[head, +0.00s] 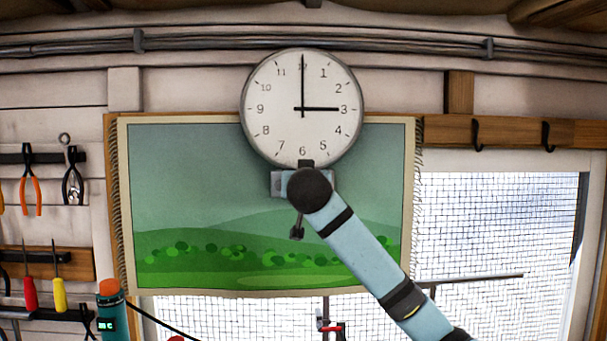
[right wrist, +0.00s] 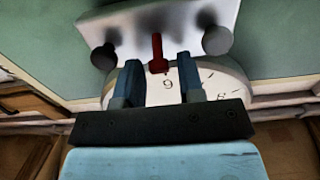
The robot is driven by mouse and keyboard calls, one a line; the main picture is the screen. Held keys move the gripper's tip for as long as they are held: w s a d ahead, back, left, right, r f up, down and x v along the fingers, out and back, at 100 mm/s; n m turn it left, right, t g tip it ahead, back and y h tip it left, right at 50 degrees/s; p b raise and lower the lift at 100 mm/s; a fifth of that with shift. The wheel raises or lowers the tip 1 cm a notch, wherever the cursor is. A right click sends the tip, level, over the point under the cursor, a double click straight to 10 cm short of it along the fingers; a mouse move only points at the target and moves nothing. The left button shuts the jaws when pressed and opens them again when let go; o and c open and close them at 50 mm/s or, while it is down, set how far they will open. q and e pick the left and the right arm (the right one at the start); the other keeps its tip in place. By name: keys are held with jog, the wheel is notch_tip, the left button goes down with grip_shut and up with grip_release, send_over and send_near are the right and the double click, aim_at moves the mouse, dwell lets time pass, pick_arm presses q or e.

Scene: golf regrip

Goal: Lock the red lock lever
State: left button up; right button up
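The red lock lever (right wrist: 156,48) is a small red bar in front of a pale grey plate (right wrist: 160,20) in the right wrist view. Its rounded end points toward my right gripper (right wrist: 158,64). The gripper's two blue fingers are open, and the lever's end appears between the fingertips with a gap on both sides. I cannot tell the remaining depth between them. In the head view my light blue right arm reaches up from the lower right. Its black joint covers most of a grey part (head: 278,184) below the clock, and the lever is hidden. My left gripper is not in view.
Two dark round posts flank the lever, one left (right wrist: 104,57) and one right (right wrist: 216,40). A wall clock (head: 283,110) hangs above a green landscape hanging (head: 190,215). Pliers (head: 32,185) and screwdrivers hang at left. A small red part (head: 330,328) shows at the bottom.

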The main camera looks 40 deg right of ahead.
jog(key=shift+w+d, duration=0.25)
jog(key=shift+w, duration=0.05)
jog(key=shift+w+d+f, duration=0.1)
grip_shut()
jog(key=shift+f+b, duration=0.25)
jog(key=shift+b, duration=0.45)
pick_arm(q)
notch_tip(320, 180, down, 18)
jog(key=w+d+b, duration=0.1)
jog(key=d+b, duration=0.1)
jog(key=b, duration=1.9)
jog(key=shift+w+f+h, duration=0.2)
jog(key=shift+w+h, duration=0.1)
pick_arm(e)
jog(key=t+h, duration=0.2)
jog(key=f+t+h, duration=0.1)
jog(key=t+h, duration=0.1)
jog(key=t, duration=0.1)
jog(key=f+t+h, duration=0.1)
jog(key=t+h, duration=0.1)
jog(key=shift+s+a+f+t, duration=0.2)
jog(key=shift+f+t, duration=0.05)
jog(key=shift+t, duration=0.05)
